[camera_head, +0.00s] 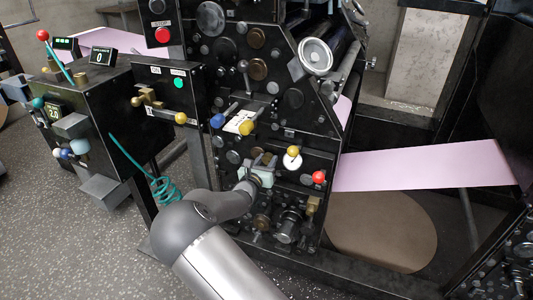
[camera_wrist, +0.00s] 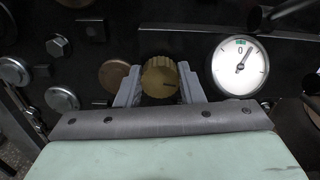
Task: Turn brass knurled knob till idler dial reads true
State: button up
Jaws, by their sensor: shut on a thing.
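The brass knurled knob (camera_wrist: 158,82) is in the middle of the wrist view, on a dark panel. A short dark mark on its face points right. My gripper (camera_wrist: 160,75) is shut on it, with one grey finger on its left side and one on its right. The idler dial (camera_wrist: 240,72) is white and round, right of the knob. Its needle points up and right, to the right of the 0 and the green mark at the top. In the head view my gripper (camera_head: 264,165) is at the panel beside the dial (camera_head: 292,162), and I cannot make out the knob there.
Bolts and round caps (camera_wrist: 62,98) lie left of the knob. A dark rod (camera_wrist: 280,14) juts out above the dial. In the head view, yellow (camera_head: 247,128), blue (camera_head: 217,120) and red (camera_head: 319,177) ball handles stand close around my gripper. A pink web (camera_head: 425,168) runs to the right.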

jog(key=n+p, duration=0.1)
jog(key=p, duration=0.1)
jog(key=n+p, duration=0.1)
jog(key=n, duration=0.1)
jog(key=shift+r+n+p, duration=0.2)
jog(key=shift+n+p, duration=0.1)
jog(key=shift+p, duration=0.05)
jog(key=shift+a+f+n+p, duration=0.1)
jog(key=shift+f+n+p, duration=0.15)
jog(key=shift+n+p, duration=1.05)
jog(key=o, duration=1)
jog(key=v, duration=1.7)
jog(key=shift+s+p, duration=0.2)
jog(key=shift+p, duration=0.15)
